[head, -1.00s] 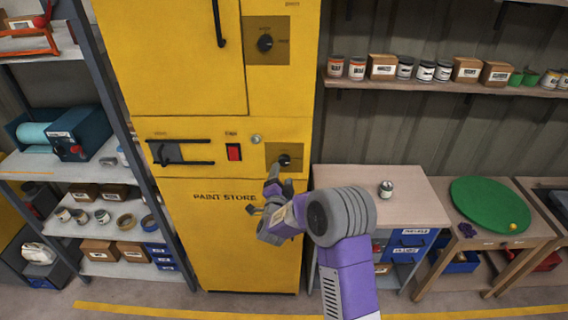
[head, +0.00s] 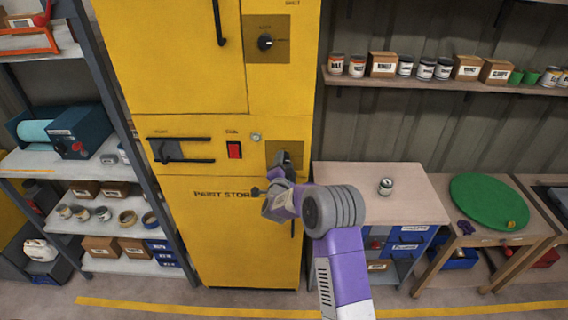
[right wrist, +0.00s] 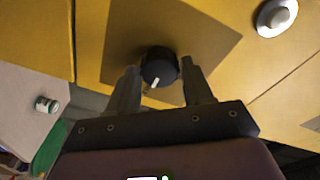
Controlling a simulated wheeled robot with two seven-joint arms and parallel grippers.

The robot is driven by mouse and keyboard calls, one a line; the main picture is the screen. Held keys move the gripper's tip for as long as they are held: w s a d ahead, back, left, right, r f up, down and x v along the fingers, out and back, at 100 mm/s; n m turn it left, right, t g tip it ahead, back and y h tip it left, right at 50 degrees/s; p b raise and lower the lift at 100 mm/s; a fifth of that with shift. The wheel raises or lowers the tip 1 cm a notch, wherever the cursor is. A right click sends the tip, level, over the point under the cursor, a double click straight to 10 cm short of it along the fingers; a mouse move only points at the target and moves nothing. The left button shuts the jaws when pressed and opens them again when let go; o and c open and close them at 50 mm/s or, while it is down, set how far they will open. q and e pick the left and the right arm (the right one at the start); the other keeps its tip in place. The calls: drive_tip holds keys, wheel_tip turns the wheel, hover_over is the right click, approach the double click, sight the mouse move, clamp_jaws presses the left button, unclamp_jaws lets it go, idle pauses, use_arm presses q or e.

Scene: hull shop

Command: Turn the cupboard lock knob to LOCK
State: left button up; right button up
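The yellow cupboard (head: 240,240) marked PAINT STORE fills the middle of the head view. Its lower black knob sits on a brownish plate (head: 299,149); my right gripper (head: 283,168) mostly covers this knob in the head view. In the right wrist view the round black knob (right wrist: 159,68) shows a white pointer mark. The fingers of my right gripper (right wrist: 161,80) stand open, one on each side of the knob, with gaps to it. Another black knob (head: 265,42) is on an upper plate. Label words around the lower knob are not readable. My left gripper is not in view.
A round silver fitting (head: 256,138), a red switch (head: 234,150) and a barred handle (head: 180,160) are beside the knob plate. A wooden-topped cabinet (head: 345,180) with a small can (head: 386,186) stands right. Shelving (head: 100,215) stands left.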

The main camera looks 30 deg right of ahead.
drive_tip(key=c, duration=0.7)
drive_tip(key=shift+o, duration=0.3)
drive_tip(key=shift+a+f+n+b, duration=0.1)
drive_tip(key=shift+f+n+b, duration=0.05)
drive_tip(key=shift+n+b, duration=1.55)
drive_tip(key=n+b, duration=0.1)
drive_tip(key=n, duration=0.3)
drive_tip(key=shift+t+b, duration=0.3)
drive_tip(key=n+b, duration=0.1)
drive_tip(key=n, duration=0.1)
drive_tip(key=shift+n, duration=0.4)
drive_tip(key=n, duration=0.3)
drive_tip(key=shift+t, duration=0.3)
drive_tip(key=n, duration=0.5)
drive_tip(key=shift+n+t+y+b, duration=0.3)
drive_tip(key=shift+n+y+b, duration=0.05)
drive_tip(key=shift+n+y, duration=0.05)
drive_tip(key=o, duration=1)
